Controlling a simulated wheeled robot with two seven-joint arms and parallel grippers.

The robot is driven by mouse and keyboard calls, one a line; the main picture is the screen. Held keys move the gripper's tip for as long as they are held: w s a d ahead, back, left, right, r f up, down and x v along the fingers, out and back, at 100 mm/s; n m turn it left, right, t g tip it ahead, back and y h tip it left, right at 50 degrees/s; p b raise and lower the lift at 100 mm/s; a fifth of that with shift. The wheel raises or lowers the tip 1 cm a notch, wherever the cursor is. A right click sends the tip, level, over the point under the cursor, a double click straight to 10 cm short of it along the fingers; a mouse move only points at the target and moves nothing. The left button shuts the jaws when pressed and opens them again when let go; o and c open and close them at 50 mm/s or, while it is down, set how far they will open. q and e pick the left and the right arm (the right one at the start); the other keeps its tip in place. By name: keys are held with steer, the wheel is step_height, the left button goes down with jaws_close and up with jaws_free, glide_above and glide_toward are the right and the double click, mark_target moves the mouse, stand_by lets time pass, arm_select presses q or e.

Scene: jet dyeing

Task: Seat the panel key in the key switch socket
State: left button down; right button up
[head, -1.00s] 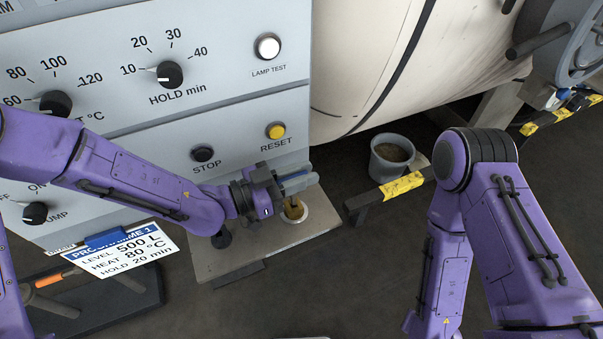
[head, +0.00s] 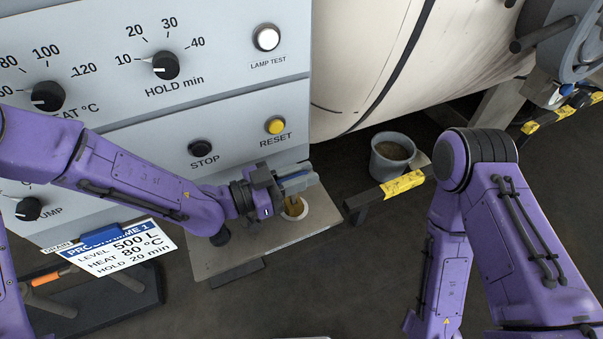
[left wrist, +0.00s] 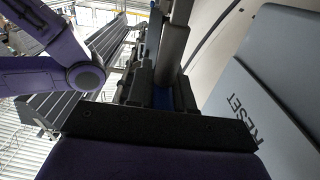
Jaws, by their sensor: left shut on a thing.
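My left gripper (head: 297,183) is shut just above the shelf at the foot of the control panel. A narrow brass-coloured piece, apparently the panel key (head: 294,206), shows directly under its fingers. Its lower end is at or inside a pale ring, apparently the key switch socket (head: 304,217), in the shelf top. I cannot tell how deep it sits. The fingers hide its upper part. In the left wrist view, a bit of blue shows between the dark fingers, and the key's tip and the socket are hidden. My right arm is at the right, with its gripper out of view.
The control panel (head: 230,80) rises behind, with a STOP button (head: 201,148) and yellow RESET button (head: 275,125) above the shelf (head: 240,250). A programme card (head: 115,250) hangs at left. A grey bucket (head: 391,157) and yellow-striped bar (head: 402,186) stand to the right.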

arm_select(q)
steer(key=shift+f, duration=0.3)
steer(key=c, duration=0.9)
jaws_free()
step_height(320, 180, up, 5)
steer(key=p, duration=0.3)
steer(key=shift+s+f+p, duration=0.1)
steer(key=shift+p, duration=0.25)
steer(key=s+r+p, duration=0.2)
steer(key=s+p, duration=0.2)
steer(key=p, duration=0.1)
steer(key=s+r+p, duration=0.3)
steer(key=s+p, duration=0.1)
steer(key=s, duration=0.1)
steer(key=s+r+p, duration=0.3)
steer(key=s+p, duration=0.1)
steer(key=p, duration=0.1)
steer(key=shift+s+a+r+p, duration=0.1)
steer(key=shift+s+a+p, duration=0.2)
steer(key=shift+s, duration=0.1)
